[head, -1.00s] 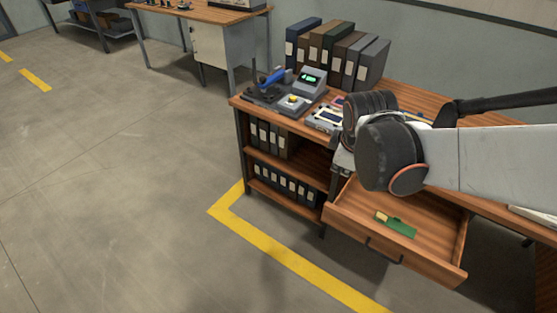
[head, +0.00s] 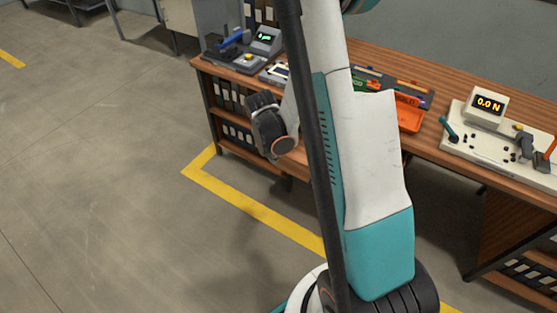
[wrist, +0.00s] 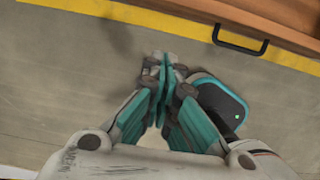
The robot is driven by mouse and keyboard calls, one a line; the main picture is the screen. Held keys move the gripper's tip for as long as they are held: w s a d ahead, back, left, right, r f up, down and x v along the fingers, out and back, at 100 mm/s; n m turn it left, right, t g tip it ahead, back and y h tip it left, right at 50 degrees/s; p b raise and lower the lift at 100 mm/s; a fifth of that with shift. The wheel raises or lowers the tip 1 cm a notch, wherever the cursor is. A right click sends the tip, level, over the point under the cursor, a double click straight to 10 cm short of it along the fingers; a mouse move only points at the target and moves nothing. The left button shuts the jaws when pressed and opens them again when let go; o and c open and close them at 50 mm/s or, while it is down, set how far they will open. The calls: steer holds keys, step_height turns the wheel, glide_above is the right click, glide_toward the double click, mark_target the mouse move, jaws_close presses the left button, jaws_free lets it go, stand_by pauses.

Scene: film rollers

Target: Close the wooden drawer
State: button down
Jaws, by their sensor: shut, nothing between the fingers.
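The wooden drawer (wrist: 285,32) shows at the top right of the wrist view, with its black bar handle (wrist: 240,42) on the front. My gripper (wrist: 165,62) is shut and empty, with its fingertips together. In the wrist view it is apart from the drawer, over the floor, with the handle up and to the right of the fingertips. In the head view my arm covers most of the drawer's place, so I cannot tell there how far out it stands. My gripper's fingers are not clear in the head view.
The wooden workbench (head: 450,90) carries an orange tray (head: 408,115), a force tester (head: 487,105) and a device with a blue lever (head: 232,42). Shelves of binders (head: 232,100) stand below its left end. The floor (head: 100,180) left of the yellow line (head: 255,212) is clear.

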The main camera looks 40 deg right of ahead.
mark_target(285, 160)
steer(key=shift+w+d+f+b, duration=0.4)
steer(key=shift+d+f+b, duration=0.55)
steer(key=shift+f, duration=0.65)
steer(key=shift+w+d+f+b, duration=0.45)
steer(key=shift+d+f+b, duration=0.5)
steer(key=shift+f, duration=0.6)
steer(key=shift+w+d+f+b, duration=0.4)
steer(key=shift+d+f+b, duration=0.55)
steer(key=shift+f, duration=0.65)
steer(key=shift+d, duration=0.1)
